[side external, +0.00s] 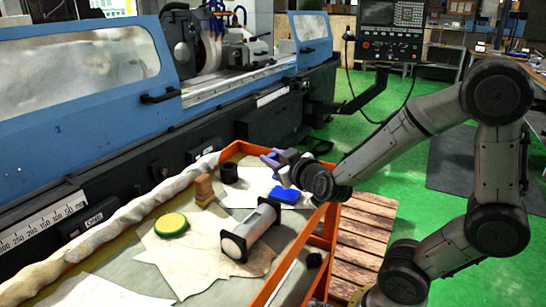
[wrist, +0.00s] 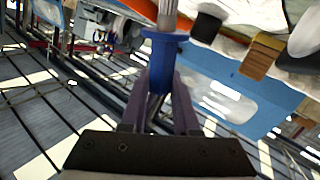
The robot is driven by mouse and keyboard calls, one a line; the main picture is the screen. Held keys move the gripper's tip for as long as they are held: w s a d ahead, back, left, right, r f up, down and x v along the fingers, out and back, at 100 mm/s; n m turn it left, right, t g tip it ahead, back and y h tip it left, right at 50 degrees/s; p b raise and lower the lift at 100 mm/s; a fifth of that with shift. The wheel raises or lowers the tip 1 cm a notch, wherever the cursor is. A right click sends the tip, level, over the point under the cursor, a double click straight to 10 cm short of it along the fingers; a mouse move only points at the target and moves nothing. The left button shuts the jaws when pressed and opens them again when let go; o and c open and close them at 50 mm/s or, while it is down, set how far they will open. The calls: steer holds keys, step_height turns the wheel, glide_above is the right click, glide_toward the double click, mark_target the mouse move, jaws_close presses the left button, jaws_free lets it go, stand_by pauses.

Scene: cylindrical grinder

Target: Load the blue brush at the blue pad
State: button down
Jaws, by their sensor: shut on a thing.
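My gripper (side external: 272,160) is over the far end of the orange-edged table in the side view. In the wrist view my gripper (wrist: 160,82) is shut on the blue brush (wrist: 161,50), whose pale bristles (wrist: 168,14) point away from the fingers. In the side view the brush is too small and covered to make out clearly. The blue pad (side external: 289,194) lies flat on a pale sheet, below and slightly right of my gripper, apart from it. I cannot pick out the pad in the wrist view.
A black cup (side external: 229,173) and a wooden block (side external: 204,190) stand left of the pad. A yellow-green disc (side external: 172,224) and a grey cylinder with black ends (side external: 250,231) are nearer. The orange table rim (side external: 290,262) runs along the right. The blue grinder (side external: 85,95) stands behind.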

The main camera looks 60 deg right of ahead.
steer(key=shift+f, duration=0.65)
stand_by(1.3)
steer(key=shift+r, duration=3.6)
